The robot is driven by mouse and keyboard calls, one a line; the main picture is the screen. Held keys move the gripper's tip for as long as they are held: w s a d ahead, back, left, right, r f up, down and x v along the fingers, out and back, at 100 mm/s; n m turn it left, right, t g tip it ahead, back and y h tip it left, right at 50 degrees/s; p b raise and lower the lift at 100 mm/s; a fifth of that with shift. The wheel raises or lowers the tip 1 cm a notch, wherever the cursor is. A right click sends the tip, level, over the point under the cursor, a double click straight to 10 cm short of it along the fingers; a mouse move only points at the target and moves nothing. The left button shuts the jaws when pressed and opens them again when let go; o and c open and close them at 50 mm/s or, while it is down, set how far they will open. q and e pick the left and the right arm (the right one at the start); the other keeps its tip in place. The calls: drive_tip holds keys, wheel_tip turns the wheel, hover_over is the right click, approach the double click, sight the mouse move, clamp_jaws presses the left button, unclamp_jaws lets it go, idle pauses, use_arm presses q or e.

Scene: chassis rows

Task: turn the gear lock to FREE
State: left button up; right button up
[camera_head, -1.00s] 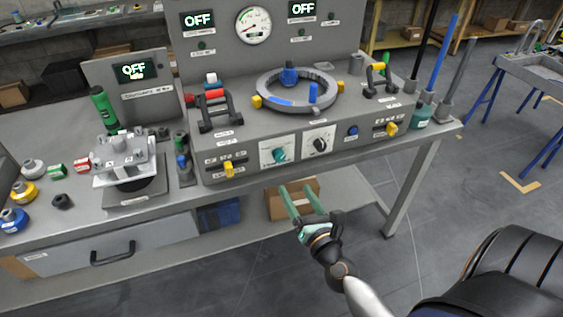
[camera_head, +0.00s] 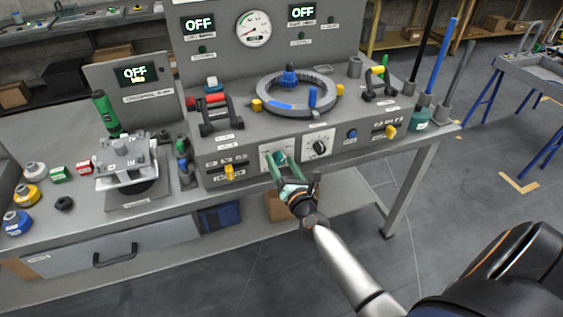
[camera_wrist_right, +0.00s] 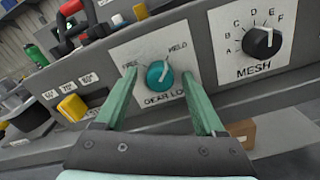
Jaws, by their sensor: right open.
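The gear lock is a teal knob (camera_wrist_right: 159,74) on a white plate (camera_wrist_right: 130,57) marked FREE at the left and HELD at the right. In the right wrist view its pointer is turned up and to the right, toward HELD. My right gripper (camera_wrist_right: 163,100) is open, its two green fingers on either side of the knob and apart from it. In the head view the right gripper (camera_head: 275,168) is in front of the panel and mostly hides the knob. My left gripper is not in view.
The black MESH knob (camera_wrist_right: 263,42) is just right of the gear lock. A yellow slider (camera_wrist_right: 73,107) is to the left. Above, the panel top carries a grey ring (camera_head: 300,105) and a red-handled lever (camera_head: 213,100). A cardboard box (camera_head: 277,206) is on the shelf below.

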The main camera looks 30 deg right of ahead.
drive_tip(key=shift+w, duration=0.2)
drive_tip(key=shift+c, duration=0.2)
clamp_jaws()
idle(0.4)
